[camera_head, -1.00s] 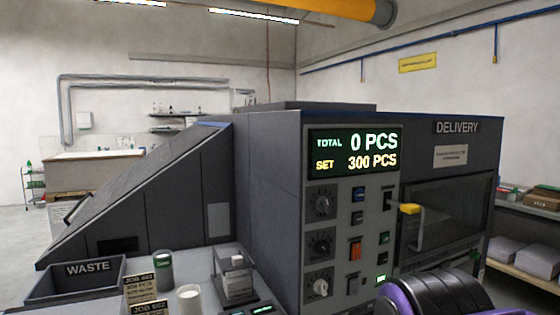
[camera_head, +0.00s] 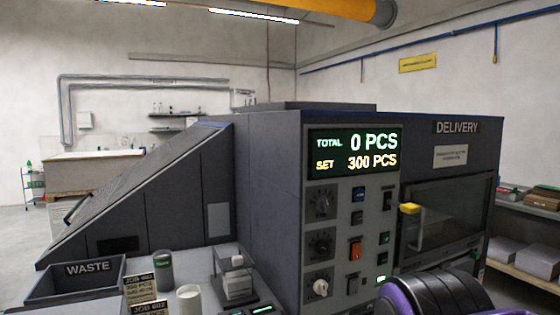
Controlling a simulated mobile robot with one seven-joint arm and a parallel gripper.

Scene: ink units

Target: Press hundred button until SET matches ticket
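The control panel (camera_head: 345,245) stands on the front of the grey machine. Its display (camera_head: 354,152) reads TOTAL 0 PCS and SET 300 PCS. Below are several small buttons, including a blue one (camera_head: 358,194); their labels are too small to read, so I cannot tell which is the hundred button. A JOB 682 ticket (camera_head: 140,288) stands on the bench at the lower left, with a second card (camera_head: 149,307) in front. Their small print is not surely legible. A black and purple part of my arm shows at the lower right. My gripper's fingers are not in view.
A yellow-topped handle (camera_head: 410,209) sticks out by the delivery window. A WASTE tray (camera_head: 75,284), a green-grey cup (camera_head: 163,271) and a white cup (camera_head: 189,299) stand at lower left.

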